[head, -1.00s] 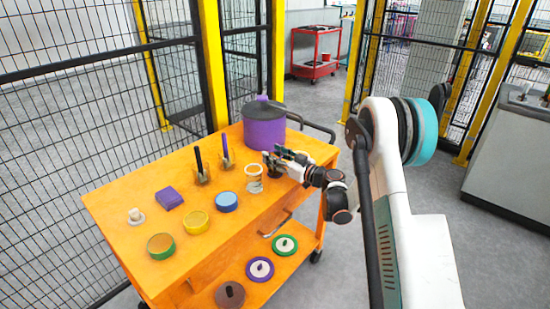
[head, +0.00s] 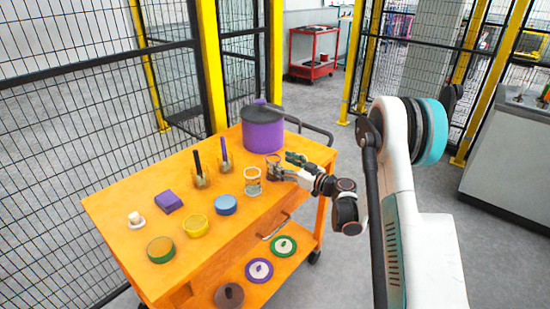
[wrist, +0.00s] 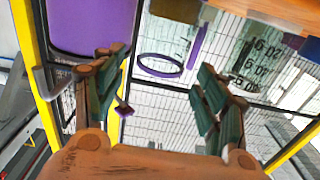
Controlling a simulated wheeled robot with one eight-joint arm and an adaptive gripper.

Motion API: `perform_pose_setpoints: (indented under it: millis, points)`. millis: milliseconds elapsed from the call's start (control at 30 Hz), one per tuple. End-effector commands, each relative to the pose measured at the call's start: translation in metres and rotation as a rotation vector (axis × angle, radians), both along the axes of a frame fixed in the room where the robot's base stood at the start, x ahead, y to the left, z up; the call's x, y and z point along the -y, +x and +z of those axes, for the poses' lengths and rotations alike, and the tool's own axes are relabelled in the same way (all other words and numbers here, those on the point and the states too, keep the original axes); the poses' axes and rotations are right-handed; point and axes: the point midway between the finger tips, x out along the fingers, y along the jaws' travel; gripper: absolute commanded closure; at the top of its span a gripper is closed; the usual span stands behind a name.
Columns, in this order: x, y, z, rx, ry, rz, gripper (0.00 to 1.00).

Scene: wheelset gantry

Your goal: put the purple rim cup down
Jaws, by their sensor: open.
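The purple rim cup is see-through; in the wrist view its purple rim (wrist: 160,65) shows as a thin ring between and beyond my fingertips, apart from both fingers. In the head view a clear cup (head: 273,161) is at my fingertips on the orange cart top, in front of the purple pot; its rim colour is hard to tell there. My gripper (head: 281,166) is open, with its two green-padded fingers spread on either side in the wrist view (wrist: 163,84). The cup's clear walls and base are hard to make out.
On the orange cart (head: 120,195) stand a purple pot (head: 263,135), another clear cup (head: 253,182), two holders with upright sticks (head: 200,178), a blue tin (head: 226,205), a yellow tin (head: 196,225) and a green-sided tin (head: 160,249). Several round lids lie on the lower shelf. Mesh fencing stands behind.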

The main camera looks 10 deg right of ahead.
Motion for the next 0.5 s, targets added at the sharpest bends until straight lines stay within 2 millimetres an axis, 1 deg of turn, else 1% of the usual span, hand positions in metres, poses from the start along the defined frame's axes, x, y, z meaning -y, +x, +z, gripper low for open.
perform_pose_setpoints:
  millis: [33, 100, 233, 400, 500]
  points:
    - [0.008, -0.009, 0.003, 0.000, 0.000, -0.002, 0.34]
    - [0.017, -0.021, 0.003, 0.000, 0.000, -0.003, 0.34]
    - [0.030, -0.040, 0.002, 0.000, 0.000, -0.002, 0.34]
    - [0.040, -0.055, 0.001, 0.000, 0.000, -0.001, 0.34]
    - [0.042, -0.059, 0.000, 0.000, 0.000, 0.001, 0.34]
